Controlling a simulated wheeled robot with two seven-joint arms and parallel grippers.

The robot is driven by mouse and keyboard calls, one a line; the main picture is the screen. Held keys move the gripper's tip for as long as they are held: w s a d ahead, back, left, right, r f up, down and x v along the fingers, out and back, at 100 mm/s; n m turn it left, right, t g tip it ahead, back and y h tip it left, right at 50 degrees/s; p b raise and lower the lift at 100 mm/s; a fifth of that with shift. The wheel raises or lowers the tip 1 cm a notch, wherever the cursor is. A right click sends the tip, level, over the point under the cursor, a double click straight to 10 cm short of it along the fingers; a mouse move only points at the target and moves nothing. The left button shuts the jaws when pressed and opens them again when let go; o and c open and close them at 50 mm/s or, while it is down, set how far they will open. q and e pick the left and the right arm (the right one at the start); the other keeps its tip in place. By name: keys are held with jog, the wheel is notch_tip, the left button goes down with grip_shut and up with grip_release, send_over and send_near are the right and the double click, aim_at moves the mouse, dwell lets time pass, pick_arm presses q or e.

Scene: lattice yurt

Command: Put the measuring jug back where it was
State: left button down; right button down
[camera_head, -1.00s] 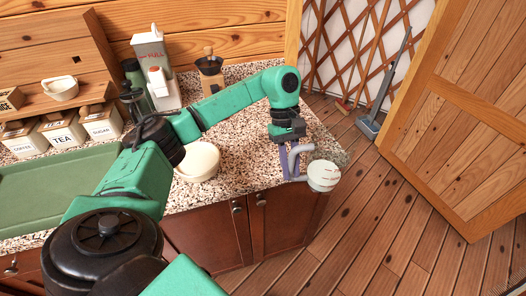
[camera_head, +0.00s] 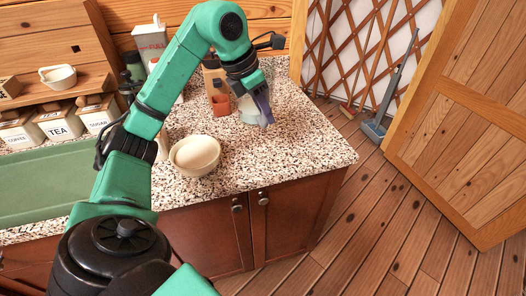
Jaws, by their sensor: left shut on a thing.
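The measuring jug (camera_head: 247,112) is a pale, whitish vessel over the back part of the speckled counter (camera_head: 290,150). It is mostly hidden behind my left gripper (camera_head: 262,106). The gripper points down and is shut on the jug. I cannot tell whether the jug's base touches the counter. My right gripper is not in view.
A cream bowl (camera_head: 196,155) sits near the counter's front edge. Labelled canisters (camera_head: 60,121) and a green tray (camera_head: 50,182) are at left. The counter's right end is clear.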

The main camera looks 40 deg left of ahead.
pick_arm(q)
notch_tip(320, 180, down, 11)
jog(key=shift+f+b, duration=0.15)
jog(key=shift+b, duration=0.25)
jog(key=shift+f, duration=0.15)
jog(key=c, duration=0.8)
grip_release()
jog(key=shift+o, duration=0.2)
jog(key=shift+r, duration=0.2)
jog(key=shift+s+a+r, duration=0.1)
jog(key=shift+s+r, duration=0.05)
jog(key=shift+r, duration=0.1)
jog(key=v, duration=1.1)
jog(key=shift+r, duration=0.25)
